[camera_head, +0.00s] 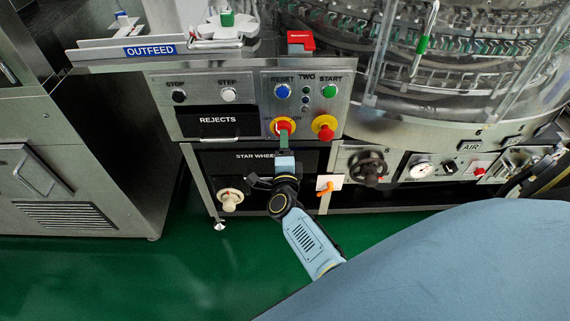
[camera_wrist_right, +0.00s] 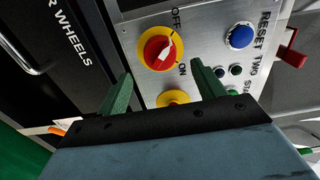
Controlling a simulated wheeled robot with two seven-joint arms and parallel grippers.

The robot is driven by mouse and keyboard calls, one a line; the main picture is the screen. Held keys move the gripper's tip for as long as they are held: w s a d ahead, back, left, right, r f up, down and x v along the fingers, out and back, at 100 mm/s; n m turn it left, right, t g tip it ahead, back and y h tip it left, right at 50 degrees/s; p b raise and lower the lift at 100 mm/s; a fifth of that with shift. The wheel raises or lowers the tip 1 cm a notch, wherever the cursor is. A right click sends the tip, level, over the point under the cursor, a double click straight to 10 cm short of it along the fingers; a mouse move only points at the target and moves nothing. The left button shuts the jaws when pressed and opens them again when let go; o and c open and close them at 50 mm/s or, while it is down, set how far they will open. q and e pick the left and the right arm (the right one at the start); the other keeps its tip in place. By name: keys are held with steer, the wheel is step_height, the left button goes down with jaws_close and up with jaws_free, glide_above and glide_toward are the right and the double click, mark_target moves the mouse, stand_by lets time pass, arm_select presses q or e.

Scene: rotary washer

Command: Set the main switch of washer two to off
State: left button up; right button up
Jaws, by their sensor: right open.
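The main switch (camera_head: 283,128) of the panel marked TWO is a red knob on a yellow disc, partly hidden behind my right gripper in the head view. In the right wrist view the switch (camera_wrist_right: 158,48) shows a white pointer slanting across the red knob, with OFF above right and ON below right. My right gripper (camera_head: 284,142) has green fingers and is open and empty, reaching up to the switch from below. In the right wrist view its fingertips (camera_wrist_right: 163,68) lie on either side of the switch, seemingly short of it; contact is not visible. My left gripper is not in view.
A red mushroom button (camera_head: 323,127) on yellow sits just right of the switch. Above are a blue RESET button (camera_head: 282,91) and green START button (camera_head: 330,91). The REJECTS drawer (camera_head: 217,122) is left. A handwheel (camera_head: 369,168) and orange-handled valve (camera_head: 327,186) are lower right.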

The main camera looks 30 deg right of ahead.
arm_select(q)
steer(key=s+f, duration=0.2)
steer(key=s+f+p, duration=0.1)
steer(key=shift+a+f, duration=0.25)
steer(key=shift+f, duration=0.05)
arm_select(e)
steer(key=v, duration=0.8)
steer(key=shift+s, duration=0.15)
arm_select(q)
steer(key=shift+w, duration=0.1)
